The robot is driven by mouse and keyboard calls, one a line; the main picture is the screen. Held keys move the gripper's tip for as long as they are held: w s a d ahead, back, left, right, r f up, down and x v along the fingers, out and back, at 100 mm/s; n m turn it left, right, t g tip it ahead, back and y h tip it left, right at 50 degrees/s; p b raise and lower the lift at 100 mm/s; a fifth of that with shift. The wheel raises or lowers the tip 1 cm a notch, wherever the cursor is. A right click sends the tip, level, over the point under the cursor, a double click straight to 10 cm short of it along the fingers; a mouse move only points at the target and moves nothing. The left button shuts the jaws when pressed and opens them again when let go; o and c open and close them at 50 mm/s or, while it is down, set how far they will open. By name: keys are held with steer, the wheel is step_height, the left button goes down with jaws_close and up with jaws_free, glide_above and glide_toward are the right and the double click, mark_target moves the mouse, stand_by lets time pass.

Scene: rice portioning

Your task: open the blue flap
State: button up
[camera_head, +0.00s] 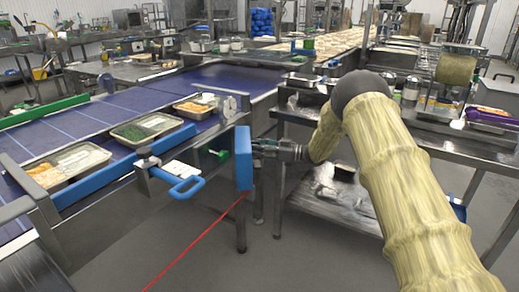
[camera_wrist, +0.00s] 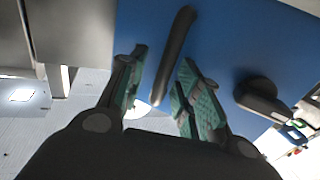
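The blue flap (camera_head: 243,160) is a narrow upright blue panel at the end of the conveyor's side rail in the head view. In the wrist view, the flap (camera_wrist: 235,45) fills the upper middle and right. A dark bar-like handle (camera_wrist: 176,45) runs across its face. My gripper (camera_head: 266,149) is at the right side of the flap in the head view. In the wrist view, my gripper (camera_wrist: 162,60) is open, with one green-padded finger on each side of the bar. Gaps show beside the bar. Whether the fingertips touch the panel cannot be told.
A dark knob (camera_wrist: 262,98) sticks out near the flap's lower right edge. Food trays (camera_head: 147,130) stand on the belt. A steel table (camera_head: 430,135) stands at right behind my arm.

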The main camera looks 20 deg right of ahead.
steer(key=shift+d, duration=0.1)
steer(key=v, duration=1.2)
